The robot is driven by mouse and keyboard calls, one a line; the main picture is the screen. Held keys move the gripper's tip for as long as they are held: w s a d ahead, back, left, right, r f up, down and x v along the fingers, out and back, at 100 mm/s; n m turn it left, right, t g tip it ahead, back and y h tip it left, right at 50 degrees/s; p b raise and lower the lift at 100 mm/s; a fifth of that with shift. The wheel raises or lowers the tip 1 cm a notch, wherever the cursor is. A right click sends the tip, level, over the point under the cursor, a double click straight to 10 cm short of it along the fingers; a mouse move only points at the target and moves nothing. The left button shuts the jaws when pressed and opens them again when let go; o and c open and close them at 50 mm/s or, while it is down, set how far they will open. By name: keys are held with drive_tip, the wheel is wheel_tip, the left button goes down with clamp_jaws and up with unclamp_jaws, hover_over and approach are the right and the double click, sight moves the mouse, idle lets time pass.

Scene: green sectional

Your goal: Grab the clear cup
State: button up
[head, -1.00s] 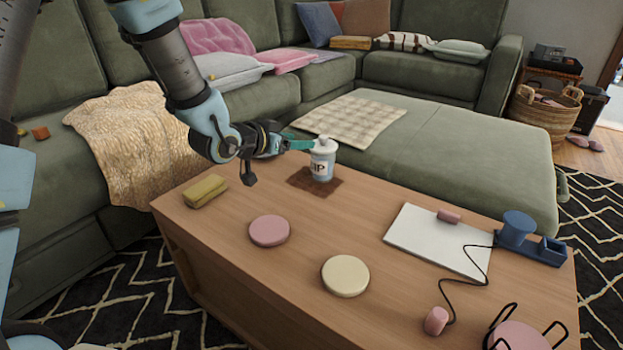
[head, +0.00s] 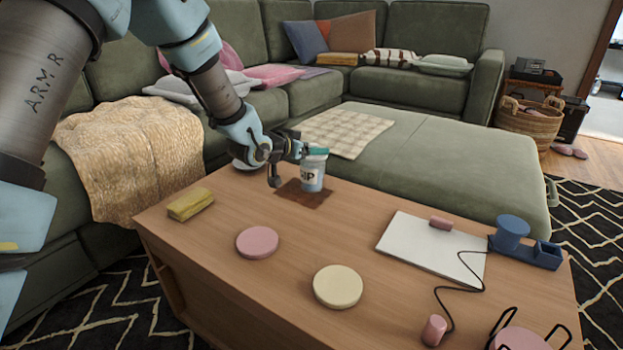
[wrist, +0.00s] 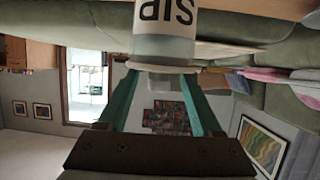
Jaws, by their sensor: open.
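The cup (head: 312,176) is pale, with a white label band and dark letters, and stands upright on a brown mat (head: 290,193) on the wooden table. My gripper (head: 317,151) is at the height of the cup's rim, and its teal fingers partly cover the top. In the wrist view the picture is upside down, and the cup (wrist: 165,40) is at the top centre. There the two teal fingers of my gripper (wrist: 160,80) are spread apart, with the cup's rim end close to their tips. I cannot tell whether they touch it.
A yellow-green block (head: 190,204), a pink disc (head: 257,242) and a cream disc (head: 338,287) lie on the wooden table (head: 215,265). A white board (head: 420,250) and a blue holder (head: 525,245) are to the right. The green sofa (head: 430,150) borders the table behind.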

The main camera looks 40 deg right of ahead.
drive_tip(key=shift+f, duration=0.1)
drive_tip(key=shift+s+f, duration=0.1)
drive_tip(key=shift+f, duration=0.05)
clamp_jaws()
drive_tip(key=shift+a, duration=0.1)
idle(1.1)
